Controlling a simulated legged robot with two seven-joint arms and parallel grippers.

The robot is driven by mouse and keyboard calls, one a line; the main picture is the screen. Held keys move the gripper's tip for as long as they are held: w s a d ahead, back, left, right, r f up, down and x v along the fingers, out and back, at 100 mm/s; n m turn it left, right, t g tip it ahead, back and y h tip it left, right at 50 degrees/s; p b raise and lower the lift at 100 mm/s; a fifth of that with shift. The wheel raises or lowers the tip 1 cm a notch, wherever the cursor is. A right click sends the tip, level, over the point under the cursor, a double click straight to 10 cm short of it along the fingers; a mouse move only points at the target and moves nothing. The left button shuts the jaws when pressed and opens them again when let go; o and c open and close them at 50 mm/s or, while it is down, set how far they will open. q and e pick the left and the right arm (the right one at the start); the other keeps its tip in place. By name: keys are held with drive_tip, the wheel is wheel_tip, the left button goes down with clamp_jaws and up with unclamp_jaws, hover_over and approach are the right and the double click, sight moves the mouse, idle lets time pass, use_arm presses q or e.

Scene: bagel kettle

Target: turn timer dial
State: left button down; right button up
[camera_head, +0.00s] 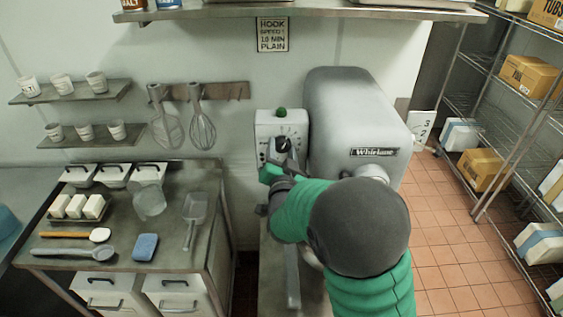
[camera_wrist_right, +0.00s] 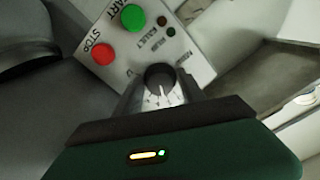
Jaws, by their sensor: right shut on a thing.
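The timer dial (camera_head: 283,144) is a dark round knob on the light control panel (camera_head: 267,128) of the grey mixer, below a green button. In the right wrist view, the green START button (camera_wrist_right: 133,17) and red STOP button (camera_wrist_right: 103,54) are beside the dial, clear of the gripper. My left gripper is not in view.
The mixer body (camera_head: 350,105) stands close to the right of the panel. A whisk (camera_head: 202,128) hangs on the wall to the left. A steel table (camera_head: 115,245) with a scoop (camera_head: 194,215) and blue sponge (camera_head: 146,247) is at left. Wire shelving (camera_head: 500,105) stands at right.

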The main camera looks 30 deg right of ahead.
drive_tip(key=m+b, duration=0.4)
drive_tip(key=b, duration=0.2)
drive_tip(key=m+b, duration=0.5)
drive_tip(key=b, duration=0.1)
drive_tip(key=f+m+b, duration=0.1)
drive_tip(key=m+b, duration=0.3)
drive_tip(key=b, duration=0.2)
drive_tip(key=shift+m, duration=0.3)
drive_tip(key=shift+r+m+b, duration=0.1)
drive_tip(key=shift+m+b, duration=1.2)
drive_tip(key=o, duration=1.1)
drive_tip(key=shift+r, duration=0.1)
drive_tip(key=shift+o, duration=0.3)
drive_tip(key=shift+r, duration=0.1)
